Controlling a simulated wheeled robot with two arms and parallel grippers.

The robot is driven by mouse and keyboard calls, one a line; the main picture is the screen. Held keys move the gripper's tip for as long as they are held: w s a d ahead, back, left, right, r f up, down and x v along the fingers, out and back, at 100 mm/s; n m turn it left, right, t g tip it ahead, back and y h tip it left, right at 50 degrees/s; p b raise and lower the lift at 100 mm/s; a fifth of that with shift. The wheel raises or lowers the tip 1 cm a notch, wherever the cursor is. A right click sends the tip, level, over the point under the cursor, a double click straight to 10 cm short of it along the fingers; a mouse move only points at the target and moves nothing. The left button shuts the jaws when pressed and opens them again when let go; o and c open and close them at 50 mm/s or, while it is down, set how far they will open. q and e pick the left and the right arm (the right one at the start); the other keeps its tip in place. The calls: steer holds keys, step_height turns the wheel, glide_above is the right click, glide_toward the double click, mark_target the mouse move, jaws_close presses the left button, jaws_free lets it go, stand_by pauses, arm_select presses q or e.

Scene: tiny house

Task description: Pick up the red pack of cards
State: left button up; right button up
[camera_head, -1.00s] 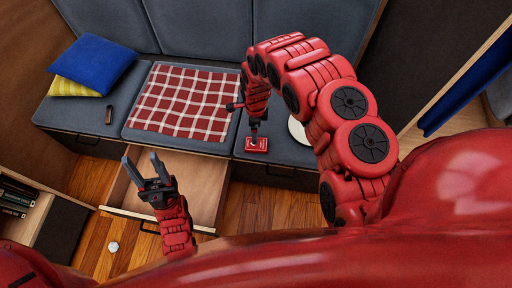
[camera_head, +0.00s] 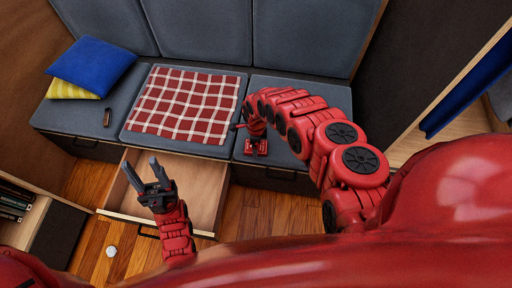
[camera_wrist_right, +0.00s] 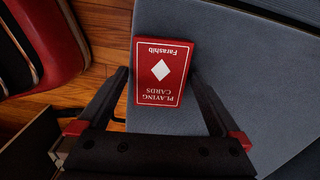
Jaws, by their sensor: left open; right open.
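The red pack of cards (camera_wrist_right: 160,72) lies flat on the grey bench cushion in the right wrist view, its "PLAYING CARDS" face and white diamond showing. In the head view the pack (camera_head: 256,148) is near the cushion's front edge, partly hidden by my right gripper. My right gripper (camera_wrist_right: 165,85) is open, with one finger on each side of the pack's lower part; I cannot tell whether they touch it. My left gripper (camera_head: 140,168) is open and empty, over the open drawer's left side in the picture, far from the pack.
The grey bench (camera_head: 290,86) carries a red checked cloth (camera_head: 185,103), blue and yellow pillows (camera_head: 92,65) and a small dark object (camera_head: 107,117). An open wooden drawer (camera_head: 200,180) juts out below. A small white object (camera_head: 111,251) lies on the wooden floor.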

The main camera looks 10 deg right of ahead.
steer(key=shift+f, duration=0.15)
steer(key=c, duration=1.2)
steer(key=shift+c, duration=0.2)
